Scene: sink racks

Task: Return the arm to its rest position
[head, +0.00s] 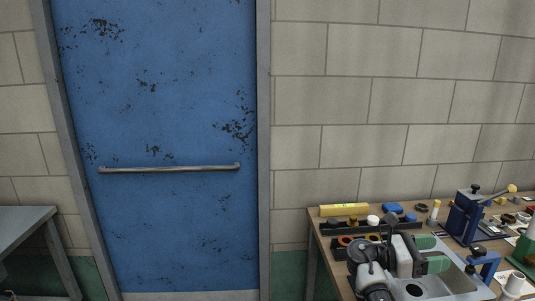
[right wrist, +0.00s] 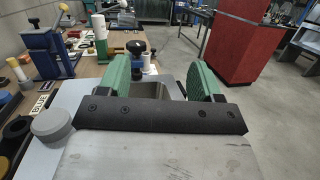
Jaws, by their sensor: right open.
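My right gripper (head: 438,253), with green finger pads, is at the lower right of the head view, over the front part of a cluttered workbench (head: 315,225). My grey and white right arm comes up from the bottom edge. In the right wrist view the gripper (right wrist: 159,80) has its two green fingers wide apart, with nothing held between them. A grey metal basin (right wrist: 150,88) shows behind the gap between the fingers. My left gripper is not in the head view.
The bench holds a yellow level (head: 343,210), a blue press (head: 465,215) with a yellow-knobbed lever, and several small parts. A blue door (head: 160,90) stands at the left. In the right wrist view a red cabinet (right wrist: 235,45) stands beyond open floor.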

